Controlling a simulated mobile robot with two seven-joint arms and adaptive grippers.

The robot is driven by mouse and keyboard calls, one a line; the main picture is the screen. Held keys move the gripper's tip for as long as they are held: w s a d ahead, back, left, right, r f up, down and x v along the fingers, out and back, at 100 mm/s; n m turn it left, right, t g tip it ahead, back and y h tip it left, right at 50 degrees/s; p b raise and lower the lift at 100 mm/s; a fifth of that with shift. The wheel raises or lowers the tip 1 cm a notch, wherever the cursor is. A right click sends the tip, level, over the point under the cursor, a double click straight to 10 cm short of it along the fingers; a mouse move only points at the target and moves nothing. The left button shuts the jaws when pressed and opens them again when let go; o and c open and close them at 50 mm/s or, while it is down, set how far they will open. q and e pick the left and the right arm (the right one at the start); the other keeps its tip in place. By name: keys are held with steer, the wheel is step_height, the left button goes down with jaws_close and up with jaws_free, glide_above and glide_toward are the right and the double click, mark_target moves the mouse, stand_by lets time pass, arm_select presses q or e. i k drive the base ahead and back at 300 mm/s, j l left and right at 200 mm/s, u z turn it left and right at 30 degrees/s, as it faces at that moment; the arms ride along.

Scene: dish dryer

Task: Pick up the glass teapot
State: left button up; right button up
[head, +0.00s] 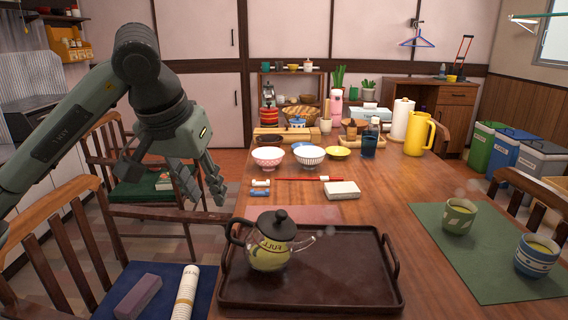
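The glass teapot (268,254) stands upright on the dark brown tray (350,290) at the near edge of the table. It has a dark lid, a dark handle on its left, a clear spout on its right and yellowish liquid inside. My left gripper (206,200) hangs above and left of the teapot, fingers pointing down. Its fingers are apart with nothing between them, and it does not touch the teapot. My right gripper is out of view.
Two cups (458,217) (537,256) stand on a green mat (490,277) at the right. Bowls (310,156), a blue bottle (370,140) and a yellow pitcher (418,133) stand farther back. Wooden chairs (70,255) line the left side. The table between tray and green mat is clear.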

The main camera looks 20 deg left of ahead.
mark_target(265, 254)
steer(key=k, duration=1)
